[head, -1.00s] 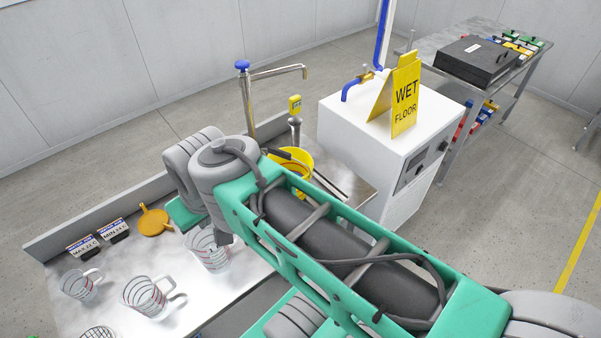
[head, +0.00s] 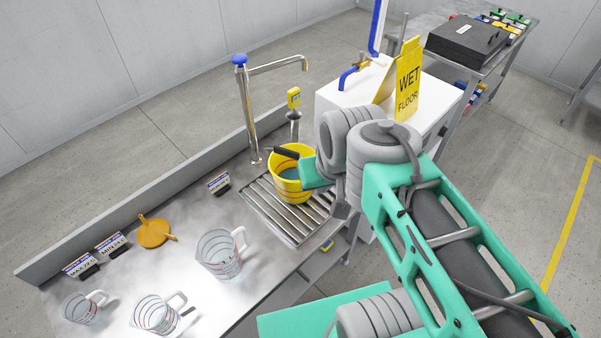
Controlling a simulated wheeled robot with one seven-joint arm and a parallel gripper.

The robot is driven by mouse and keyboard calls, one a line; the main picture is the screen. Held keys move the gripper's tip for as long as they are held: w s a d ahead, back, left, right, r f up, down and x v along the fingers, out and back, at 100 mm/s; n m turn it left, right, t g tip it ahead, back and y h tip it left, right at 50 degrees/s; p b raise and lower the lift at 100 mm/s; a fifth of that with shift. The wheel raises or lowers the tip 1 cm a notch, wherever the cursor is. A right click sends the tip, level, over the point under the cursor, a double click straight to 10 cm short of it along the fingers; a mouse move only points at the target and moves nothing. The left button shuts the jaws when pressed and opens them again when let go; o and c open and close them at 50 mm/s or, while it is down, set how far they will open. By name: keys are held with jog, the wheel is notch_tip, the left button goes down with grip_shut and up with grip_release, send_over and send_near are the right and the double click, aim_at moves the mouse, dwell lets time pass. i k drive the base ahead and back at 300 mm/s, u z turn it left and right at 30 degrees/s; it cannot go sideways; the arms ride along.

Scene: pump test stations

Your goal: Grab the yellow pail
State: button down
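The yellow pail (head: 291,190) stands upright on the slatted drain grate (head: 268,210) at the right end of the metal bench. Its bail has a dark grip (head: 286,154) lying across the rim, and its inside looks dark bluish. My arm's green and grey links stand just right of the pail and cover part of its right side in the picture. I cannot make out my gripper's fingers; they are hidden behind or below the arm.
A tall tap with a blue knob (head: 239,60) rises behind the grate. A white cabinet bears a yellow wet-floor sign (head: 407,86) beyond my arm. Measuring jugs (head: 221,253) and an orange funnel (head: 154,232) stand on the bench to the left.

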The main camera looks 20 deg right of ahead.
aim_at(283, 163)
jog(key=u, duration=0.35)
jog(key=k, duration=0.9)
jog(key=u, duration=1.35)
jog(key=i, duration=0.7)
jog(key=u, duration=0.2)
